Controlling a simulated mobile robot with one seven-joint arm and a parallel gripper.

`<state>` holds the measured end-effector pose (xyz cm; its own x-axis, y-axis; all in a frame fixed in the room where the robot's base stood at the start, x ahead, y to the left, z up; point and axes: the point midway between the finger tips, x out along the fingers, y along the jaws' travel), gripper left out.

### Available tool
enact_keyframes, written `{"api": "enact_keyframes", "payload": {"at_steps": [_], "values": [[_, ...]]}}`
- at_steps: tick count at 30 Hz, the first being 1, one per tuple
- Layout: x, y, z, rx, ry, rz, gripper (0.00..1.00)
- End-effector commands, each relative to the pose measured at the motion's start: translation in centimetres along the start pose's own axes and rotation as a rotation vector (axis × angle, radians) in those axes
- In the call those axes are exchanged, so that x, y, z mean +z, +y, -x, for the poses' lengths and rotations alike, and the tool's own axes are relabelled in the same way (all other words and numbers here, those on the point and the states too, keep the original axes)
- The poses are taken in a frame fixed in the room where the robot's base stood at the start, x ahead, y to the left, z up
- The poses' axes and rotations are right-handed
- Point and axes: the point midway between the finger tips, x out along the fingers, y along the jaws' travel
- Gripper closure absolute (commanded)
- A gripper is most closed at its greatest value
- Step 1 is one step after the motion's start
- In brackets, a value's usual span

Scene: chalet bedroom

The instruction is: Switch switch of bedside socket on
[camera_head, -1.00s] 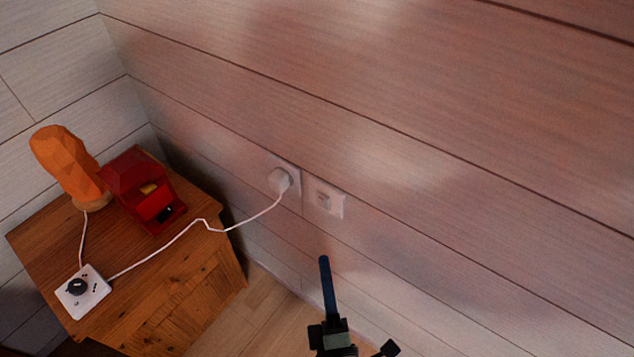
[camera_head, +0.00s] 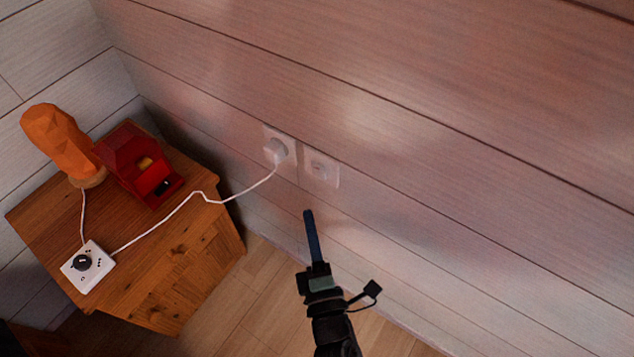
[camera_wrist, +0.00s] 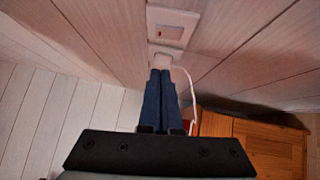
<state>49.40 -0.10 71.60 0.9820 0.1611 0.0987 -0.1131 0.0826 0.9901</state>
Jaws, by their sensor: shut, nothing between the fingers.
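The bedside socket is a white double plate on the plank wall. Its left part, the socket (camera_head: 280,146), holds a round white plug with a white cord. Its right part is a square plate with a small switch (camera_head: 320,168); I cannot tell its on or off position. In the wrist view the switch plate (camera_wrist: 172,27) is at the top, beyond my fingertips, with the plug (camera_wrist: 163,60) nearer them. My gripper (camera_head: 308,212) is shut and empty. Its blue fingers point up toward the wall, below the switch plate in the head view, and appear apart from it.
A wooden nightstand (camera_head: 190,255) stands at left. On it are an orange lamp (camera_head: 58,140), a red object (camera_head: 138,165) and a white box with a black knob (camera_head: 88,266). The white cord (camera_head: 232,200) runs from this box to the plug. The wall right of the switch is clear.

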Motion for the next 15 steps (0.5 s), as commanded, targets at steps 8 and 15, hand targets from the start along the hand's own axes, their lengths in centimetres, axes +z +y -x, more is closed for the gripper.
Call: {"api": "enact_keyframes", "payload": {"at_steps": [8, 15], "values": [[0.4, 0.1, -5.8, 0.002, -0.002, 0.001, 1.00], [2.5, 0.1, -7.6, 0.000, -0.002, 0.000, 1.00]]}}
